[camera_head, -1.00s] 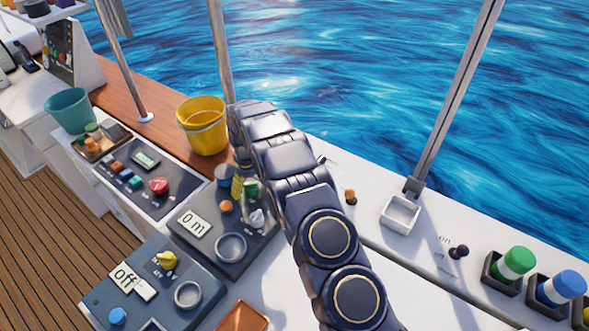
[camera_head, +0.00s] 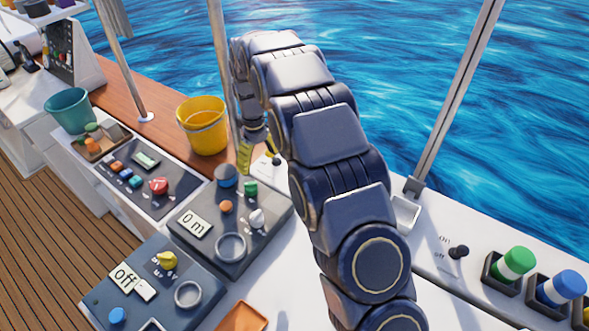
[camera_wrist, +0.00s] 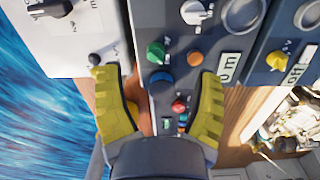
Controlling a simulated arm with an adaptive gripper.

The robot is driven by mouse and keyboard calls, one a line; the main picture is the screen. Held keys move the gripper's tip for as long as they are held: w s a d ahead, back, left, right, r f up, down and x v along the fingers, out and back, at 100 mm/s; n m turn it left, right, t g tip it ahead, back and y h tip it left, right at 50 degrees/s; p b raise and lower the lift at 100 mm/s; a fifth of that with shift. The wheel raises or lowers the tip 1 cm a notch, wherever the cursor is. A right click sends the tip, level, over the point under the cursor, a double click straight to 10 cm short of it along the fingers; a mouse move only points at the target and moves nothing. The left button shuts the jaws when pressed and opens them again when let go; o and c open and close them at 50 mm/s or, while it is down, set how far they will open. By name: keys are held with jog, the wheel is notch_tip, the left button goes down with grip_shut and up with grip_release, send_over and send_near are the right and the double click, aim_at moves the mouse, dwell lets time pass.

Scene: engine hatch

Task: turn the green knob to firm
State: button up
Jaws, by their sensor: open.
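The green knob (camera_head: 250,188) stands on a dark panel (camera_head: 268,222) with a "0 m" display, beside a blue knob (camera_head: 226,176). In the wrist view the green knob (camera_wrist: 156,52) lies beyond the open fingers, between their lines, with the blue knob (camera_wrist: 160,82) nearer. My gripper (camera_wrist: 157,73) is open and empty, with yellow fingers spread. In the head view my gripper (camera_head: 246,156) hangs above and behind the green knob, apart from it; one finger shows clearly. Markings around the green knob are too small to read.
An orange knob (camera_head: 226,207) and a white knob (camera_head: 257,217) share the panel. A yellow bucket (camera_head: 203,128) stands behind, left of my gripper. A black knob (camera_wrist: 95,58) is near the left fingertip in the wrist view. A red knob (camera_head: 158,186) is on the neighbouring panel.

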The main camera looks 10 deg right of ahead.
jog(key=s+d+r+m, duration=0.1)
jog(key=s+d+r, duration=0.1)
jog(key=s+r, duration=0.3)
jog(key=s+d+r+m, duration=0.2)
jog(key=s+d+r, duration=0.1)
jog(key=s, duration=0.6)
jog(key=shift+d+r+g, duration=0.15)
jog(key=shift+r+g, duration=0.15)
jog(key=shift+r, duration=0.55)
jog(key=s+d+r+m, duration=0.1)
jog(key=s+m, duration=0.1)
jog(key=s, duration=0.9)
jog(key=s+d+m, duration=0.2)
jog(key=s, duration=1)
jog(key=shift+r+g, duration=0.4)
